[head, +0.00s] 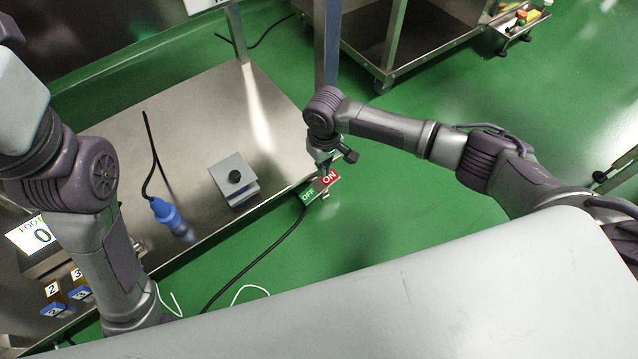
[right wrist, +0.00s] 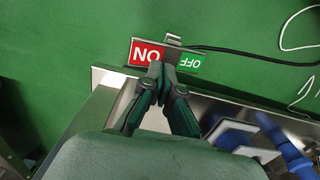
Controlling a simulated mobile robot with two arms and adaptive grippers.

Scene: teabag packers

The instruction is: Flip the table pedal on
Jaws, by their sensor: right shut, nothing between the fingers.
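In the right wrist view, the ON plate (right wrist: 148,54) is on the left and the OFF plate (right wrist: 190,63) on the right. My right gripper (head: 325,172) is shut and empty, pointing down over the pedal. In the right wrist view its fingertips (right wrist: 161,70) overlap the edge between the plates; I cannot tell whether they touch. My left arm shows at the left, but its gripper is out of view.
A black cable (head: 262,256) runs from the pedal across the floor. A steel post (head: 327,45) stands behind my right gripper. Green floor (head: 400,220) is clear to the right.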

